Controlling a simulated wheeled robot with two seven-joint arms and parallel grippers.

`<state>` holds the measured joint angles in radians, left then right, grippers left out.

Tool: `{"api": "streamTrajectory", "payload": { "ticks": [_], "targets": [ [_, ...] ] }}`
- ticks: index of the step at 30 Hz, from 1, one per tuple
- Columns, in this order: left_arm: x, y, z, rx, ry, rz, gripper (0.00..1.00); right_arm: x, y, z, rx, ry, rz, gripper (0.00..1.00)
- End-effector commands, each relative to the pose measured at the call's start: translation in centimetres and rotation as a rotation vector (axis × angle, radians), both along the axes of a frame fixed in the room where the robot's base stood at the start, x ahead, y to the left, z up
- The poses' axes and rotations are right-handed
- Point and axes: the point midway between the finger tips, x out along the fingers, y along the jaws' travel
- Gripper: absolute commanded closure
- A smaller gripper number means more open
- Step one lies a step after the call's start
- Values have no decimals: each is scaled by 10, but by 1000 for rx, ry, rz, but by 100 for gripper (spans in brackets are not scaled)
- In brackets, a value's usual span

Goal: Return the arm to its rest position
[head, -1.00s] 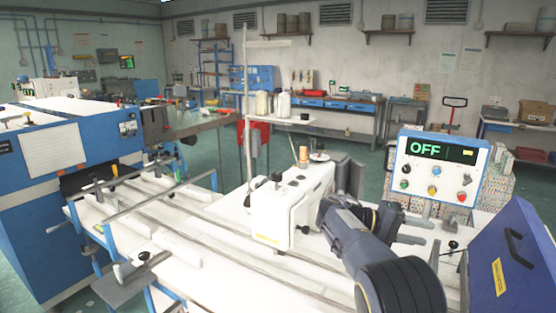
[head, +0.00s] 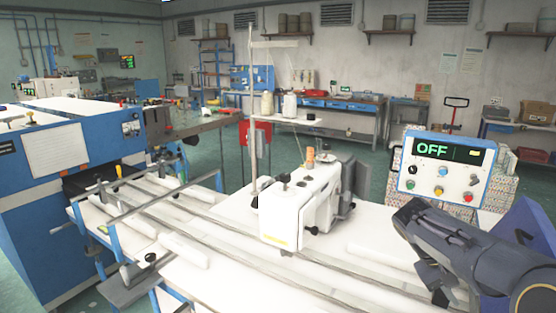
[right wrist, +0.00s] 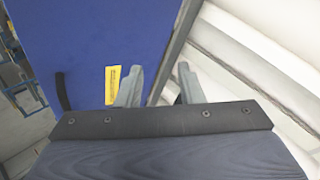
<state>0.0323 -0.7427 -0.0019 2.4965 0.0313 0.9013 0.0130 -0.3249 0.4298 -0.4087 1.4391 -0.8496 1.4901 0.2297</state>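My right arm (head: 470,250) comes in from the lower right in the head view, over the right end of the white table. Its fingertips are not clear there. In the right wrist view my right gripper (right wrist: 160,86) has its two grey fingers apart, with nothing seen between them. A blue panel (right wrist: 90,40) with a yellow label and a black handle lies beyond the left finger. My left gripper is not in view.
A white sewing machine (head: 300,208) stands on the white table (head: 330,268), left of my arm. A blue control box (head: 443,172) reading OFF stands behind the arm. A blue case (head: 527,220) is partly hidden by the arm at the right edge. Floor shows at the back.

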Motion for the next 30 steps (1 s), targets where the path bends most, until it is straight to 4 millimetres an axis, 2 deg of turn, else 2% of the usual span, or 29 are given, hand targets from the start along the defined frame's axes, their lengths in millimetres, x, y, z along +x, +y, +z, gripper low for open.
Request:
{"api": "streamTrajectory", "payload": {
  "ticks": [1, 5, 12, 15, 18, 21, 30],
  "targets": [
    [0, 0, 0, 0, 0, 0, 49, -21, 1, -5, 102, -26, 1, 66],
    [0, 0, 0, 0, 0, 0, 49, -74, 28, -19, 385, -123, 31, 66],
    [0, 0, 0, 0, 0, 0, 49, -165, 107, -27, 779, -378, 86, 66],
    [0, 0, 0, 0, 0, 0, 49, -194, 137, -32, 879, -483, 96, 66],
    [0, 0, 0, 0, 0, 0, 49, -214, 161, -38, 941, -565, 99, 66],
    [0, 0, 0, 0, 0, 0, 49, -225, 175, -44, 974, -619, 98, 66],
    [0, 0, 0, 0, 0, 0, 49, -231, 183, -48, 992, -648, 96, 66]
  ]
}}
